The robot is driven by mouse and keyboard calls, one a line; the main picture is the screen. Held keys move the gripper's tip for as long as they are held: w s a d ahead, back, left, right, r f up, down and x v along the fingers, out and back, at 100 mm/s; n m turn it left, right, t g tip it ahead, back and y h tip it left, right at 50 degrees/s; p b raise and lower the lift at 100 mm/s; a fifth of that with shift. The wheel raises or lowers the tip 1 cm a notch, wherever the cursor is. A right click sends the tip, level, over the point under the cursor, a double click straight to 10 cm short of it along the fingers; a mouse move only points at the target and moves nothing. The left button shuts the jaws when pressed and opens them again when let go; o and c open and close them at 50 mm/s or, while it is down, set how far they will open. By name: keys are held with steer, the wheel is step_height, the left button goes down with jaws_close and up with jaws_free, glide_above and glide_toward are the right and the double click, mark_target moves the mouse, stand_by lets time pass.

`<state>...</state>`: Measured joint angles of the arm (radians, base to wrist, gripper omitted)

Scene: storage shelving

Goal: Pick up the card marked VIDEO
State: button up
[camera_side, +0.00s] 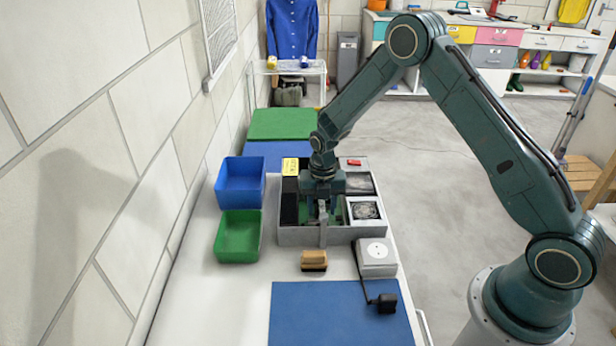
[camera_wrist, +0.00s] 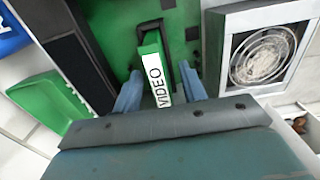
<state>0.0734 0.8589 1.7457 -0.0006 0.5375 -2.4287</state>
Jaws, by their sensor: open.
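The card marked VIDEO (camera_wrist: 157,80) shows in the wrist view as a green piece with a white label lettered in black. It stands by a black slot frame (camera_wrist: 169,27) on a green board (camera_wrist: 105,25). My gripper (camera_wrist: 160,88) has its two blue-grey fingers apart, one on each side of the card. I cannot tell whether either finger touches it. In the side view my gripper (camera_side: 322,212) points down inside an open grey case (camera_side: 298,238). The card is not clearly visible there, behind my gripper.
A round fan in a light frame (camera_side: 366,211) sits right of my gripper inside the case. A blue bin (camera_side: 240,186) and a green bin (camera_side: 238,238) stand left. A brush (camera_side: 314,261), a white socket box (camera_side: 376,258) and a blue mat (camera_side: 335,318) lie in front.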

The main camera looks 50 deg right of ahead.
mark_target(322, 204)
steer(key=shift+c, duration=0.2)
stand_by(0.3)
jaws_close()
step_height(322, 204, up, 20)
stand_by(0.9)
stand_by(0.4)
